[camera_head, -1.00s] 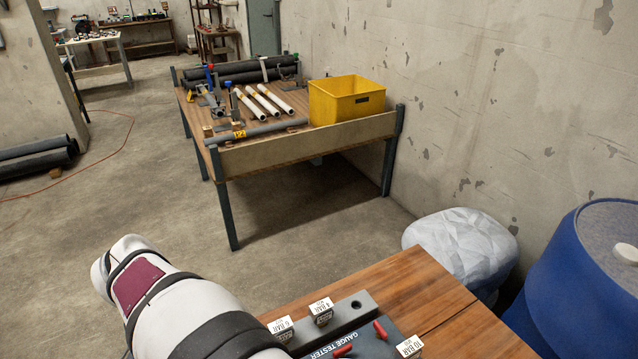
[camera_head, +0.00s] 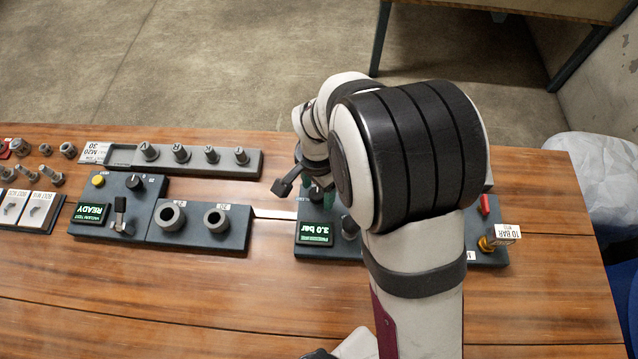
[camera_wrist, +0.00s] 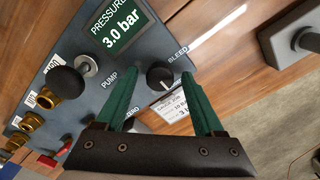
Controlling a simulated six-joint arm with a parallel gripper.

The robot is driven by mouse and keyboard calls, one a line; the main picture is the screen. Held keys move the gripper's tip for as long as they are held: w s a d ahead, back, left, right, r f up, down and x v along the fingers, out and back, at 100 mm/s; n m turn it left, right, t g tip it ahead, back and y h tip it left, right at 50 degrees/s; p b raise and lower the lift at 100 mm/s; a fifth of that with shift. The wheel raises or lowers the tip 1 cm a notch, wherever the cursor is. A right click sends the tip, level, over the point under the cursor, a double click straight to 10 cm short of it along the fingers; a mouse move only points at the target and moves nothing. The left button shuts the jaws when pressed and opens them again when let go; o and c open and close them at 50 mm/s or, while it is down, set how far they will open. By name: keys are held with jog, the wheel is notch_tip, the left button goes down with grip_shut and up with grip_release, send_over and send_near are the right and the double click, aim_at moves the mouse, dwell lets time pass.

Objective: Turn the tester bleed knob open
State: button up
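The gauge tester is a dark grey panel whose display (camera_head: 314,234) reads 3.0 bar; the same reading shows in the wrist view (camera_wrist: 121,28). The bleed knob (camera_wrist: 160,76) is a small black knob beside the BLEED label in the wrist view. My gripper (camera_wrist: 160,80) is open, its two green fingers on either side of the bleed knob, with visible gaps between. I cannot tell how far its tips are above the panel. In the head view my gripper (camera_head: 318,190) is over the tester's far left part, and my arm hides much of the panel.
The ball-topped pump handle (camera_wrist: 68,82) and brass fittings (camera_wrist: 33,121) are close by in the wrist view. A vacuum tester (camera_head: 123,207), a socket block (camera_head: 198,228) and a peg rack (camera_head: 225,161) stand to the left. The front of the wooden bench (camera_head: 200,310) is clear.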

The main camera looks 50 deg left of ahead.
grip_shut()
jog(key=shift+n, duration=0.3)
jog(key=n, duration=0.3)
jog(key=shift+n, duration=0.3)
jog(key=n, duration=0.4)
jog(key=shift+n, duration=0.3)
jog(key=n, duration=0.4)
jog(key=shift+n, duration=2.5)
